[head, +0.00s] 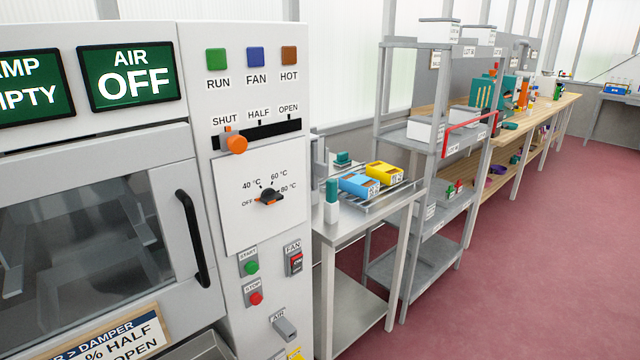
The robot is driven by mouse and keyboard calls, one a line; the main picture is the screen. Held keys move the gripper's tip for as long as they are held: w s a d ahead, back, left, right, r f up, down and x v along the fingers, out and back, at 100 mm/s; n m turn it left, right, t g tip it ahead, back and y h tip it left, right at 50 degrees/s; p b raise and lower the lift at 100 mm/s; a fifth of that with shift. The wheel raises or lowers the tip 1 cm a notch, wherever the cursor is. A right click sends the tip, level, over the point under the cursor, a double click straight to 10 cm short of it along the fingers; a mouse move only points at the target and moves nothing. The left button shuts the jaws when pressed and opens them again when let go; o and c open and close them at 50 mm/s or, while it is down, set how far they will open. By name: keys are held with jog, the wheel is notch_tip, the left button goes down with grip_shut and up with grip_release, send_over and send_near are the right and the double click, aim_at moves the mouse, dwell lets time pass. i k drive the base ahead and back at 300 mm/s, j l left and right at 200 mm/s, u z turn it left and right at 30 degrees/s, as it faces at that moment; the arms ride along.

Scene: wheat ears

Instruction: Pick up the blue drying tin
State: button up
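In the head view, a blue tin (359,185) with a white label sits on a small metal side table (345,222), right of the oven's control panel. It rests on a wire rack at the table's far right part. A yellow tin (384,172) stands right beside it, a little farther to the right. I cannot tell whether the two tins touch. My gripper is not in view.
A large white oven (100,235) with a black door handle and a control panel (250,190) fills the left. A grey shelf rack (437,130) stands right of the table, with a long wooden bench (545,113) behind. A teal-capped white bottle (331,203) stands at the table's front. Red floor (540,270) at the right is clear.

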aim_at(365, 187)
jog(key=i+l+u, duration=0.25)
jog(key=l, duration=0.45)
jog(key=l+u, duration=0.25)
jog(key=l, duration=0.4)
